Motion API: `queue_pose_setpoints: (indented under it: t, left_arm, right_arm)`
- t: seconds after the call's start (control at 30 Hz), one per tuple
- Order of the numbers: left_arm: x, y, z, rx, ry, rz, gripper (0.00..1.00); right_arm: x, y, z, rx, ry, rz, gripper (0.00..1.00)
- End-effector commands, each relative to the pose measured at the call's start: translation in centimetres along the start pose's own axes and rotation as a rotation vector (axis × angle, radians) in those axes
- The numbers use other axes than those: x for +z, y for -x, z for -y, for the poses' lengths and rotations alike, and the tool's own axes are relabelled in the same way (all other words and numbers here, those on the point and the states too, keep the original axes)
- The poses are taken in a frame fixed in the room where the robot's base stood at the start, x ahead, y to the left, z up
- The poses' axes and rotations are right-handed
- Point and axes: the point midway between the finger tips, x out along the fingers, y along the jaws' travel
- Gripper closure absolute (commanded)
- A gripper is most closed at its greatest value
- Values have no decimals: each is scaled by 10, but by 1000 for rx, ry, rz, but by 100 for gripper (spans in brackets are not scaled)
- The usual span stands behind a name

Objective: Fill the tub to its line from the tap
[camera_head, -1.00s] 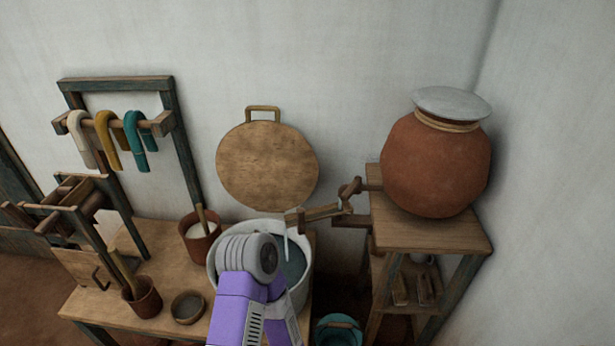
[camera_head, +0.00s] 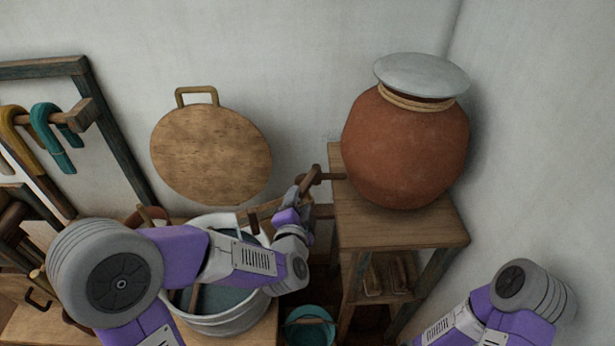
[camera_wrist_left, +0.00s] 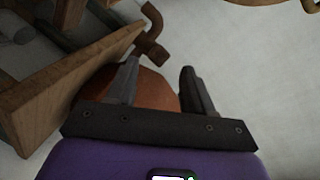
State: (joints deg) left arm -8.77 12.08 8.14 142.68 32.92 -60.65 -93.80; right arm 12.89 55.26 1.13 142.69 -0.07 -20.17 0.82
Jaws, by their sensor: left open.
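The pale tub (camera_head: 228,325) stands on the table, holding grey-blue water (camera_head: 225,298). My left forearm crosses over it and hides part of its rim; I cannot make out its line. The wooden tap (camera_head: 313,180) comes out of the clay pot (camera_head: 405,150), with a wooden spout (camera_head: 268,211) reaching toward the tub. I cannot clearly tell whether water is running. My left gripper (camera_head: 299,188) is at the tap. In the left wrist view its open fingers (camera_wrist_left: 160,80) have the brown tap (camera_wrist_left: 152,38) just beyond their tips. My right gripper is out of view.
The pot stands on a wooden stand (camera_head: 400,227) at the right. A teal bucket (camera_head: 310,328) is on the floor between table and stand. A round wooden board (camera_head: 210,153) leans on the wall.

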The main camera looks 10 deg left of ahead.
Motion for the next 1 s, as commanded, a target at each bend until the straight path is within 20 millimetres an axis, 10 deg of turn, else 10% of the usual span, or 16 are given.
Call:
queue_pose_setpoints:
  t: [0.6, 1.0]
  left_arm:
    - [1, -72, -5, 10, 5, 1, 48]
    - [1, -77, -4, 10, 5, 0, 54]
  right_arm:
    - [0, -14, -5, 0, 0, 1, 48]
    - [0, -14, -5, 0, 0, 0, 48]
